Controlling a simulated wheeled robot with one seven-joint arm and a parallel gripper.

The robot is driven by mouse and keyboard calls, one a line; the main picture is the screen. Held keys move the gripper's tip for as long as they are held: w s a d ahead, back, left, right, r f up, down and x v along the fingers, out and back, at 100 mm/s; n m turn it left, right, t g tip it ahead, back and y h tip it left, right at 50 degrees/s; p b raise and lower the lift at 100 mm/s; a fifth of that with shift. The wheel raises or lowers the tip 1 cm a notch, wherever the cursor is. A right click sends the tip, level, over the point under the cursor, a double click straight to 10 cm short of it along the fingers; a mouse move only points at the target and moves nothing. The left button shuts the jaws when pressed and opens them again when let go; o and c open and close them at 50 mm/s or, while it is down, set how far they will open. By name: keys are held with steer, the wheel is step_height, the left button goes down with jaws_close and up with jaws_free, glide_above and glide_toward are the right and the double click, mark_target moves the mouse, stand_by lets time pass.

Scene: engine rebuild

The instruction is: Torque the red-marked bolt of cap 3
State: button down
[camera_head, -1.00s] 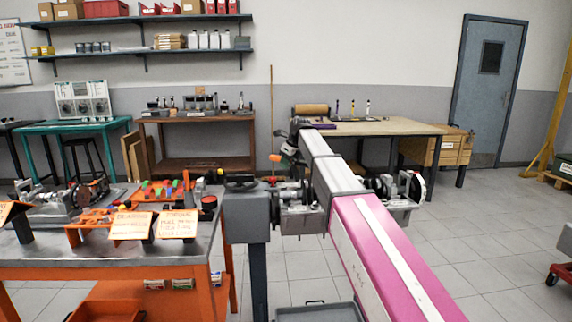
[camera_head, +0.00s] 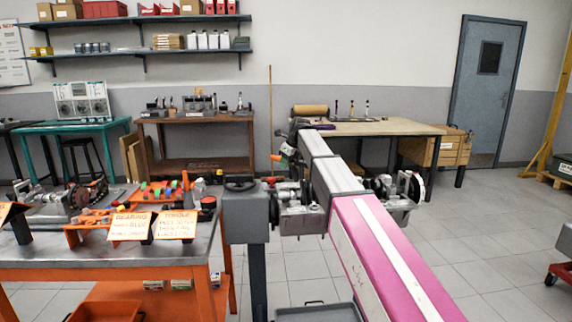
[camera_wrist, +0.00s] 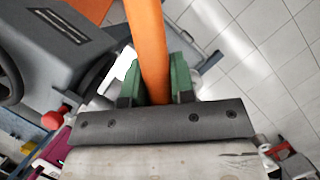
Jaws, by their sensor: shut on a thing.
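My gripper (camera_head: 286,151) is at the far end of my arm, above the grey engine stand, with its green-padded jaws shut on an orange bar-shaped tool. In the wrist view the orange tool (camera_wrist: 152,40) runs up out of frame from between the green jaws (camera_wrist: 157,82). Its other end is hidden. Metal engine parts (camera_head: 300,218) show beside the stand's grey housing (camera_head: 247,215), partly hidden by my arm. More of them (camera_head: 402,208) show right of the arm. I cannot make out cap 3 or its red-marked bolt in either view.
An orange workbench (camera_head: 190,262) at left carries tools, parts and printed signs (camera_head: 130,226). A black handwheel (camera_head: 240,183) tops the stand housing. A grey tray (camera_head: 318,312) lies low in front. A wooden table (camera_head: 385,128) stands behind. Tiled floor is open at right.

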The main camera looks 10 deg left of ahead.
steer(key=shift+w+d+m+t, duration=0.15)
steer(key=shift+w+d+m, duration=0.15)
steer(key=shift+w+m, duration=0.15)
steer(key=shift+w+d+m+t, duration=0.15)
steer(key=shift+w+d+m, duration=0.2)
steer(key=shift+w, duration=0.2)
stand_by(2.6)
steer(key=shift+w+d+m+t+h, duration=0.3)
steer(key=shift+w+d+m+h, duration=0.1)
steer(key=shift+w+d+m, duration=0.6)
stand_by(3.4)
